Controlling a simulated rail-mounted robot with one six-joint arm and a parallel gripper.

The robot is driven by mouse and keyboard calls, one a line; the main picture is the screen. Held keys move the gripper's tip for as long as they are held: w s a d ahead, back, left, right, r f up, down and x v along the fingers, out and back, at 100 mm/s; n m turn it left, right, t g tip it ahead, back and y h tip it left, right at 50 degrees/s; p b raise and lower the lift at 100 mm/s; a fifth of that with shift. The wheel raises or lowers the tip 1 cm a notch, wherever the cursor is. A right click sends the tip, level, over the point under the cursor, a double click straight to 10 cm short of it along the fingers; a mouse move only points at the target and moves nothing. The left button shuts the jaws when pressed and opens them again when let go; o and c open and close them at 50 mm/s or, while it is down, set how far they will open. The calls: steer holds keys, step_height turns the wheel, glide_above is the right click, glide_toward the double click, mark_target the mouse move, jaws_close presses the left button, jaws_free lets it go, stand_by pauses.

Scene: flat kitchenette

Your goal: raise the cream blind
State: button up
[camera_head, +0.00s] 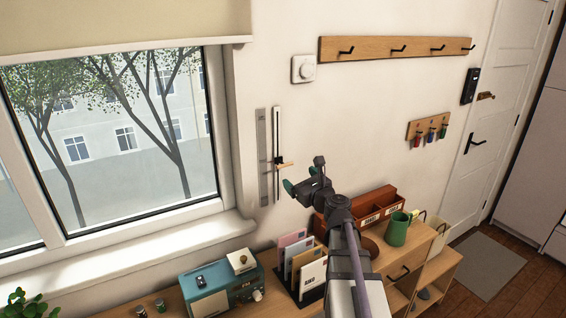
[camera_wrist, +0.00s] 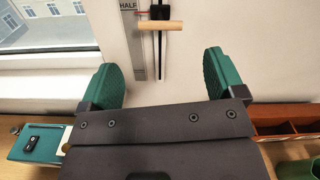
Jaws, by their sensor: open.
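The cream blind (camera_head: 120,24) hangs across the top of the window, its lower edge above most of the glass. On the wall right of the window is a black vertical slider track (camera_head: 276,130) with a wooden handle (camera_head: 284,164) on a dark carriage. In the wrist view the wooden handle (camera_wrist: 160,26) sticks out level, and a grey scale strip (camera_wrist: 135,45) beside it reads HALF near a red pointer. My gripper (camera_head: 304,175) is open and empty, to the right of and slightly below the handle in the head view. Its green fingers (camera_wrist: 165,76) spread below the handle in the wrist view.
Below stand a teal radio (camera_head: 222,288), a letter rack (camera_head: 302,268), a red-brown box (camera_head: 372,208) and a green mug (camera_head: 397,229). A thermostat (camera_head: 303,69) and hook rail (camera_head: 395,48) are on the wall above. The wall around the slider is clear.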

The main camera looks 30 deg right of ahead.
mark_target(285, 166)
steer(key=w, duration=1.1)
steer(key=shift+a, duration=0.3)
steer(key=shift+s, duration=0.1)
